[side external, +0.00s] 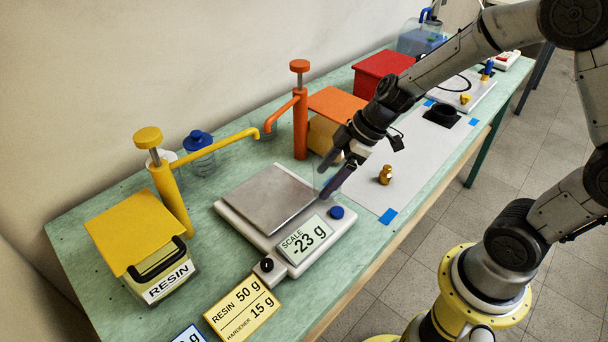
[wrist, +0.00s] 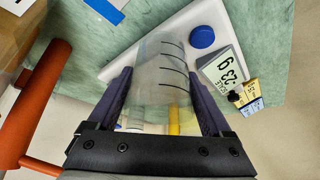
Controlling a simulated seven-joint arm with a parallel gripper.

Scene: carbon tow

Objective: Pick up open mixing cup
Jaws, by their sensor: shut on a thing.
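The open mixing cup (wrist: 160,68) is clear, with dark level marks on its side, and shows between my fingers in the wrist view. My gripper (wrist: 159,82) is shut on it, one finger on each side. In the side view my gripper (side external: 328,177) is over the right edge of the scale's metal plate (side external: 266,197); the cup is so clear there that it can hardly be made out. The scale display (side external: 305,240) reads -23 g. How far the cup is above the plate is hard to tell.
A brass weight (side external: 385,175) stands on the pale mat (side external: 410,150) to the right. A yellow recipe card (side external: 242,308) lies in front. A blue-lidded jar (side external: 200,150) is at the back.

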